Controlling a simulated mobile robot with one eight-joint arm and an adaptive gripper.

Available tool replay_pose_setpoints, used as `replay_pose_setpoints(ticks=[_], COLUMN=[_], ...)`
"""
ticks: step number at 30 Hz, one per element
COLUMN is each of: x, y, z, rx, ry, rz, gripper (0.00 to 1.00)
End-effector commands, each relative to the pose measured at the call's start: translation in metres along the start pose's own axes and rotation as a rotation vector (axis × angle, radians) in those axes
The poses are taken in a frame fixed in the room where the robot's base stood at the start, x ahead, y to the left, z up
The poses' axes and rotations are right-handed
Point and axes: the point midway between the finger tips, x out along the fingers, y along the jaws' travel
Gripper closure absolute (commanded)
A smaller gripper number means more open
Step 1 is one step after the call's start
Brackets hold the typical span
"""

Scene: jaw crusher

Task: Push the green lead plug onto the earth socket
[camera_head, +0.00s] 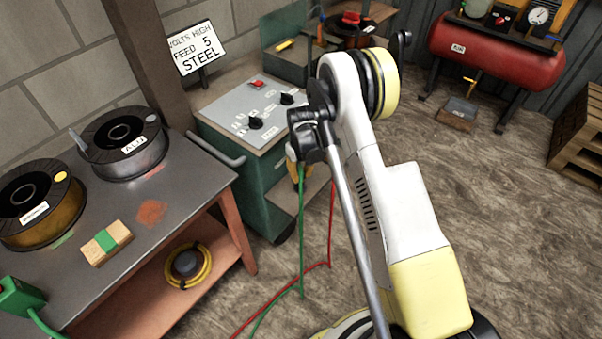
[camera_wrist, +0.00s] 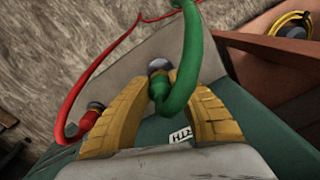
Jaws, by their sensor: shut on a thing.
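The green lead plug (camera_wrist: 157,88) sits between the yellow fingers of my gripper (camera_wrist: 156,100), which is shut on it. Its green lead loops up and over it in the wrist view. A round metal socket (camera_wrist: 158,65) shows just beyond the plug's tip; whether the plug touches it or is in it, I cannot tell. In the head view my gripper (camera_head: 297,175) is low at the front of the teal welding machine (camera_head: 226,150), partly behind my arm. The green lead (camera_head: 301,235) hangs down from it. The sockets are hidden there.
A red plug (camera_wrist: 88,121) is at another metal socket to the left, its lead curving away. A bench (camera_head: 160,205) with spools (camera_head: 125,145), a wooden block (camera_head: 107,243) and a green clamp (camera_head: 17,297) stands left. Red and green leads trail over the floor.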

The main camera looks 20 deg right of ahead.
Motion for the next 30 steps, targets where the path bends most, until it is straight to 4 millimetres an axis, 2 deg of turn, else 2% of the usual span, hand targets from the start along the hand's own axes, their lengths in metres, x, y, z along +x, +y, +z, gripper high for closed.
replay_pose_setpoints(ticks=[3, 10, 30], x=[0.015, 0.030, 0.032], y=[0.000, 0.000, 0.000], z=[0.000, 0.000, 0.000], rx=[0.000, 0.000, 0.000], ry=[0.000, 0.000, 0.000], rz=[0.000, 0.000, 0.000], gripper=[1.00, 1.00, 1.00])
